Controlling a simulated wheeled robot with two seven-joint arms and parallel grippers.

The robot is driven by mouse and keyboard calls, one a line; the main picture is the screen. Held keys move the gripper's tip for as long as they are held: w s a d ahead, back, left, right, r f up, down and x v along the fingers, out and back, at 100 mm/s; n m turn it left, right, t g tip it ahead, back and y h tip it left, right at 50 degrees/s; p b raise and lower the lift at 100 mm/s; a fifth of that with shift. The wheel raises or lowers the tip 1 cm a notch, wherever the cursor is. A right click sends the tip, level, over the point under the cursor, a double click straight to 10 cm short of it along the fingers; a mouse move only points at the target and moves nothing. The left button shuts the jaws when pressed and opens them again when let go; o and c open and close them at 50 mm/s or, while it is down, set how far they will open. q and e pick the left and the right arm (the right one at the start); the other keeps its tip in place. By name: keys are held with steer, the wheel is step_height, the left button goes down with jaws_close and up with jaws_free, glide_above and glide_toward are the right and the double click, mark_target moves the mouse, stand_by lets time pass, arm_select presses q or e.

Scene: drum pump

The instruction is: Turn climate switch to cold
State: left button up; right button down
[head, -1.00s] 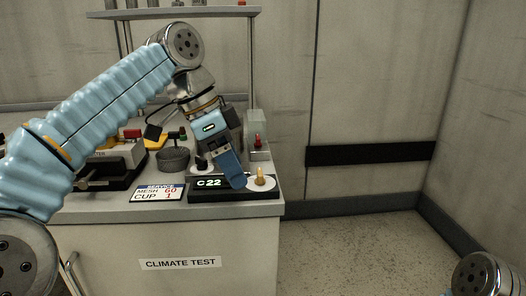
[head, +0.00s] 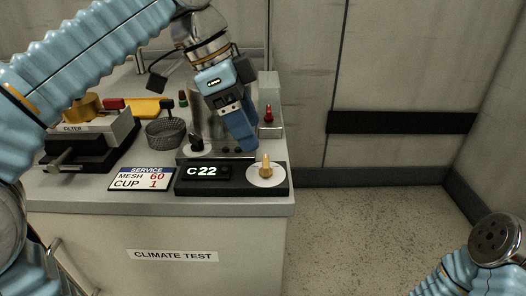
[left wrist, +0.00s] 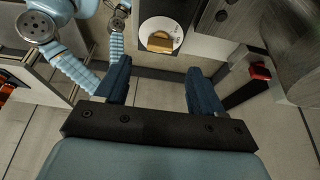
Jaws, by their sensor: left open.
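The climate switch (head: 265,168) is a brass knob on a round white dial, at the right end of a black panel (head: 230,188). The panel's display (head: 207,172) reads C 22. In the head view the knob stands pointing up; the dial's markings are too small to read. My left gripper (head: 245,143) is above and behind the panel, slightly left of the knob and apart from it. In the left wrist view its fingers (left wrist: 160,82) are spread and empty, and the brass knob (left wrist: 160,41) lies beyond them, between their directions. My right gripper is out of view.
A red-tipped device (head: 268,117) stands behind the panel to the right. A dark knob (head: 197,145), a mesh cup (head: 165,133), a filter unit (head: 93,140) and a service sign (head: 141,179) are on the left. The bench edge is just in front; floor is open to the right.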

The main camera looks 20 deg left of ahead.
mark_target(266, 161)
arm_select(q)
steer(key=x, duration=0.7)
steer(key=shift+r, duration=0.1)
steer(key=shift+c, duration=0.5)
steer(key=c, duration=1)
